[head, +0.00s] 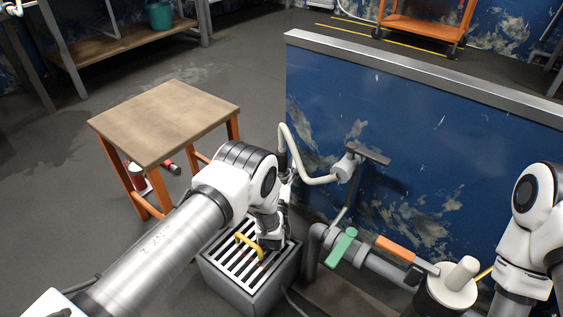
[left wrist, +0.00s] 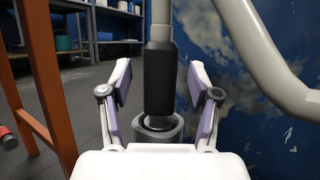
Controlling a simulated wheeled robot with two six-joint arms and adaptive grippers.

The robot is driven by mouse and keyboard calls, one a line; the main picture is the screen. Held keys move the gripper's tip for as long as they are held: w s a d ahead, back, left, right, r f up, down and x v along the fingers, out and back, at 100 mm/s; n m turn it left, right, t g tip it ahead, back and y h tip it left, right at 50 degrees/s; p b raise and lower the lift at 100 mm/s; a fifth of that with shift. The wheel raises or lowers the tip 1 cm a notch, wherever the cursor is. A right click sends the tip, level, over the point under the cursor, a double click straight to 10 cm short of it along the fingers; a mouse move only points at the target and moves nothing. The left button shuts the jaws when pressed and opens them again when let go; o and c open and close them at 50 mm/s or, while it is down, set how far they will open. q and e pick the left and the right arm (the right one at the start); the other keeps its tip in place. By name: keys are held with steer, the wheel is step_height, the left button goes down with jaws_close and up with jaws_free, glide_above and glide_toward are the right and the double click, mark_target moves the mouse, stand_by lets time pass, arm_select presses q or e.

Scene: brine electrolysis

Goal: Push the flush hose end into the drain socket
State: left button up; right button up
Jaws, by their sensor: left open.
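The cream flush hose (head: 318,180) loops up from a bracket on the blue wall panel and down to its dark end (head: 282,155). In the left wrist view the black hose end (left wrist: 159,78) stands upright between the fingers of my left gripper (left wrist: 159,88). The fingers are spread, with a gap on both sides of it. The grey drain socket (left wrist: 170,133) is directly below, and the hose end's narrow lower part meets its dark opening. How deep it sits cannot be told. In the head view my arm hides the socket. My right gripper is out of view.
A grated grey box (head: 225,280) with a yellow handle (head: 252,247) lies below my left wrist. A wooden stool (head: 165,115) stands to the left. Pipes with a green handle (head: 341,248) and an orange handle (head: 395,249) run to the right, before the blue panel (head: 440,140).

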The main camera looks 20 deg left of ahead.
arm_select(q)
steer(key=shift+s+f, duration=0.1)
steer(key=shift+f, duration=0.15)
jaws_close()
jaws_free()
